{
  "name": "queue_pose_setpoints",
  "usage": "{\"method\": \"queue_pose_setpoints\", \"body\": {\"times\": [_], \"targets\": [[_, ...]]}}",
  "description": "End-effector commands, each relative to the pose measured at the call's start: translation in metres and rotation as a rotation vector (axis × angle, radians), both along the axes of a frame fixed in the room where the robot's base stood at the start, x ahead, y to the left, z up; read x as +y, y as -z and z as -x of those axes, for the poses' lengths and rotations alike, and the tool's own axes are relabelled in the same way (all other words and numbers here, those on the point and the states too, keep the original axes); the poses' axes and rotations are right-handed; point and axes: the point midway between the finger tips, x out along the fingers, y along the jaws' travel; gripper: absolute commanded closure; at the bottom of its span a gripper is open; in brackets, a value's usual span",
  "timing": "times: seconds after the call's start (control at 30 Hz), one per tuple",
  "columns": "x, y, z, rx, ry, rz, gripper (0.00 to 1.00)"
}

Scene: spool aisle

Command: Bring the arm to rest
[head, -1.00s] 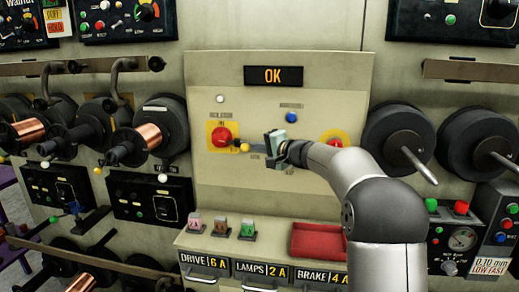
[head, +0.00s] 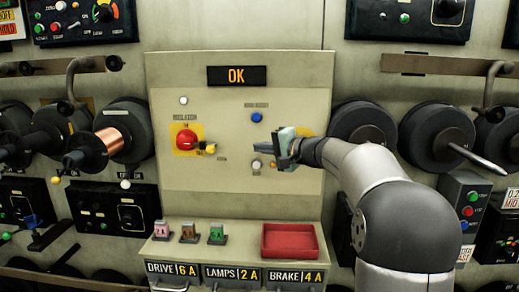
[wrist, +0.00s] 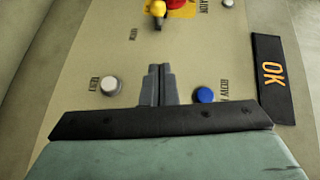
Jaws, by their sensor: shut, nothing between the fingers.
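My arm reaches in from the right of the head view. My gripper (head: 262,157) is in front of the beige panel (head: 215,90), right of the red knob and below the blue button. In the wrist view its two grey fingers (wrist: 157,85) are together with nothing between them. They point at the panel between a white button (wrist: 110,86) and the blue button (wrist: 204,95), and appear clear of both.
The red knob (head: 186,138) on a yellow plate has a yellow-tipped lever (head: 210,149). The display (head: 237,76) reads OK. Below are a red tray (head: 290,256) and several coloured fuses. Spools with protruding spindles (head: 478,159) flank the panel.

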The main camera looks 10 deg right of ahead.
Motion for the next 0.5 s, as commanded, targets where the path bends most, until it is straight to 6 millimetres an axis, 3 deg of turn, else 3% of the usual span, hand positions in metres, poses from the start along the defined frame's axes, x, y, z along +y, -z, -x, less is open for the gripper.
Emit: {"method": "queue_pose_setpoints", "body": {"times": [0.17,0.27,0.37,0.5], "targets": [[0.000,0.000,0.000,0.000,0.000,0.000,1.00],[0.017,0.009,0.013,0.040,-0.031,0.047,1.00],[0.049,0.037,0.049,0.138,-0.099,0.161,1.00],[0.090,0.094,0.129,0.312,-0.229,0.390,1.00]]}}
